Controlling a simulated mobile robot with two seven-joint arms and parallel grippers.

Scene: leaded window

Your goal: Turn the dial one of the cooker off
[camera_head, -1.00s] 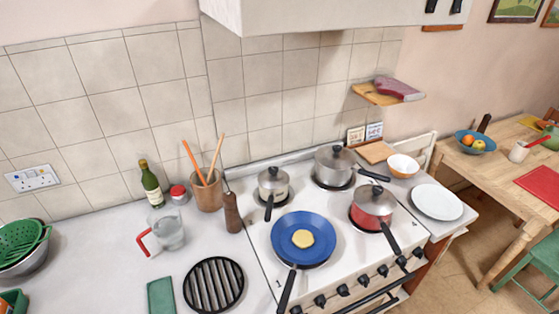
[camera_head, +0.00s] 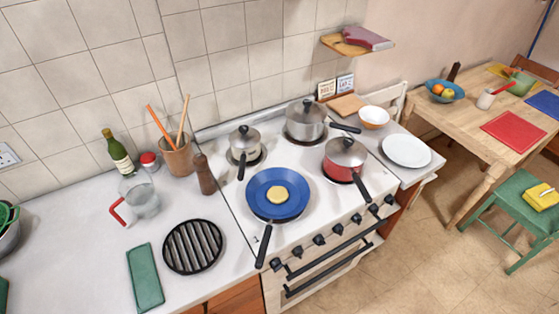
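The white cooker (camera_head: 229,186) stands in the middle of the head view. A row of several black dials runs along its front edge, from a leftmost dial (camera_head: 276,264) to a rightmost dial (camera_head: 389,199). Which of them is dial one, and how each is set, I cannot tell. A blue frying pan (camera_head: 262,205) with a yellow round food in it sits on the front left, its handle reaching over the front edge near the leftmost dial. A red saucepan (camera_head: 340,170) sits on the front right. Neither of my grippers is in view.
Two grey lidded pans, one small (camera_head: 243,146) and one larger (camera_head: 305,128), stand at the back. A black oven handle (camera_head: 330,262) runs below the dials. Left is a counter with a round black rack (camera_head: 192,246). The floor (camera_head: 430,265) in front right is clear.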

